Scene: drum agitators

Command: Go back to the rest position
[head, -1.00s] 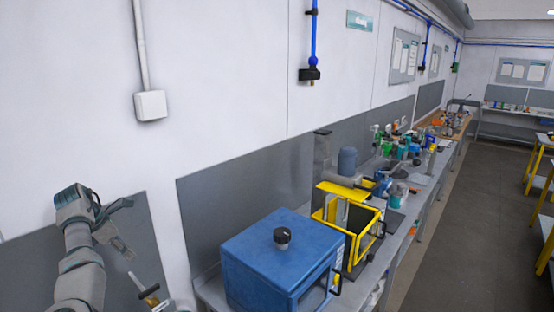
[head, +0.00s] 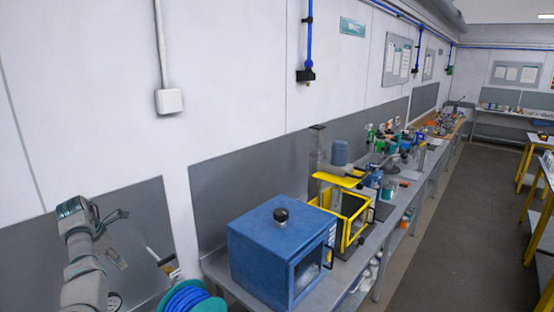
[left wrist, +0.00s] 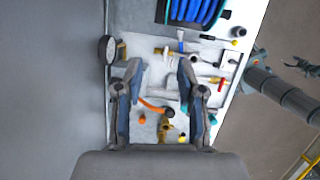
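My left gripper (head: 118,236) is raised at the lower left of the head view, in front of the wall panel. Its two fingers are spread with nothing between them. In the left wrist view the left gripper (left wrist: 160,95) points down over a workbench (left wrist: 228,58) with tools on it. The fingers are apart and hold nothing; the tools lie below them. A dark arm, which looks like my right one, shows at the right of the left wrist view. A small gripper-like end (left wrist: 302,67) is beside it, too small to read. My right gripper does not show in the head view.
A blue box (head: 272,248) with a black knob stands on the long bench, a yellow-framed machine (head: 345,215) behind it. A blue hose reel (head: 190,298) sits at the bottom, also in the left wrist view (left wrist: 195,10). The aisle floor (head: 440,235) at right is clear.

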